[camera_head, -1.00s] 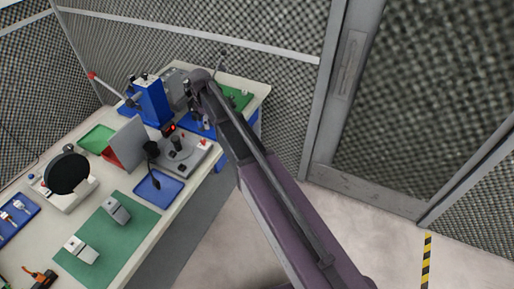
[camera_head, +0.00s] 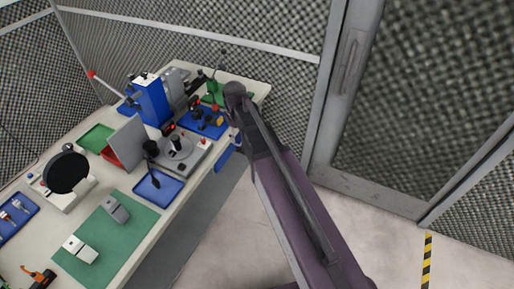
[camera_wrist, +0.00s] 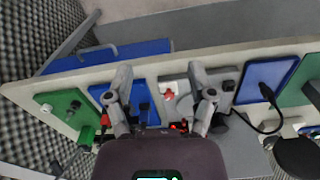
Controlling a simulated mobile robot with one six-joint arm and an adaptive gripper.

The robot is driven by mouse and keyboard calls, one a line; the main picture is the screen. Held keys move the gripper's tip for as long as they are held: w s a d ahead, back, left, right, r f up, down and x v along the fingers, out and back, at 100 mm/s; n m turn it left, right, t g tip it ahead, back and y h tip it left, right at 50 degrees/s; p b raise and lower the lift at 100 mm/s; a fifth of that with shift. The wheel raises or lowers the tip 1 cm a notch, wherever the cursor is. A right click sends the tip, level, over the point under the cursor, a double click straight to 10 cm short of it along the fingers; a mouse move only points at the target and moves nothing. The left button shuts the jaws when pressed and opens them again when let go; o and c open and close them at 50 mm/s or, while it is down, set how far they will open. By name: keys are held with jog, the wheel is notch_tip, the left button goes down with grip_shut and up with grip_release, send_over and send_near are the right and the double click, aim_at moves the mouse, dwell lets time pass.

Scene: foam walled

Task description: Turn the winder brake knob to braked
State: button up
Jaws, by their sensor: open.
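A grey winder unit with a round plate (camera_head: 179,147) stands near the bench's front edge in the head view. A small red knob (camera_head: 203,141) sits on its right corner; I take this for the brake knob, and its setting is too small to read. My gripper (camera_wrist: 163,95) is open and empty, with one finger on each side of the picture's middle. It appears apart from the knob. In the head view my arm mostly hides the gripper.
A blue tray (camera_head: 158,187) lies in front of the unit. A blue mat (camera_head: 203,123) with small parts and a blue press (camera_head: 150,100) stand behind it. A black lamp-like stalk (camera_head: 152,160) rises at its left. The floor right of the bench is clear.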

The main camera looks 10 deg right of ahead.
jog(key=s+d+m, duration=0.5)
jog(key=s, duration=0.2)
jog(key=shift+s+d+f, duration=0.2)
jog(key=shift+d+f, duration=0.05)
jog(key=shift+d, duration=0.05)
jog(key=s+d+m, duration=0.3)
jog(key=s+m, duration=0.1)
jog(key=s, duration=0.2)
jog(key=shift+s+d+f+b, duration=0.15)
jog(key=shift+d+b, duration=0.2)
jog(key=shift+b, duration=0.05)
dwell(1.1)
